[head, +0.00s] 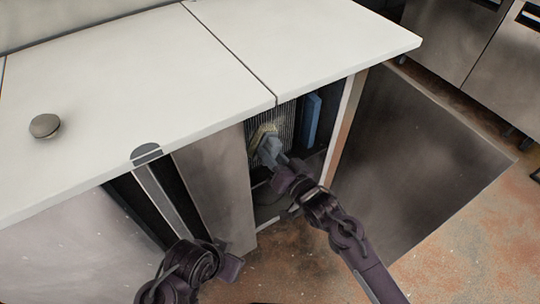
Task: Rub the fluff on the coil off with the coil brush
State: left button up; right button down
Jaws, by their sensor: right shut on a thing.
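The coil (284,121) is a ribbed, finned panel inside the open compartment under the counter. A pale yellowish patch (264,134) shows in front of its left part; I cannot tell whether it is fluff or part of the brush. My right gripper (272,156) reaches into the compartment and is shut on a grey-blue thing, seemingly the coil brush (268,147). The brush is close to the coil; I cannot tell if it touches. The gripper hides the lower coil. My left arm is folded low at the picture's bottom; its jaws cannot be made out.
A white counter (140,75) overhangs the compartment, with a round grey knob-like object (44,126) on it. A blue upright panel (311,120) stands right of the coil. An open metal door (415,160) extends right. Floor (480,230) at lower right is clear.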

jog(key=w+d, duration=0.2)
jog(key=shift+w+d, duration=0.1)
jog(key=shift+d, duration=0.25)
jog(key=shift+w+a, duration=0.2)
jog(key=shift+w, duration=0.05)
dwell(1.0)
jog(key=shift+r, duration=0.1)
jog(key=shift+w+d, duration=0.65)
jog(key=shift+d, duration=0.2)
jog(key=shift+w+d, duration=0.6)
jog(key=shift+d, duration=0.25)
jog(key=shift+d, duration=0.1)
jog(key=shift+w+d, duration=0.85)
jog(key=shift+d, duration=0.25)
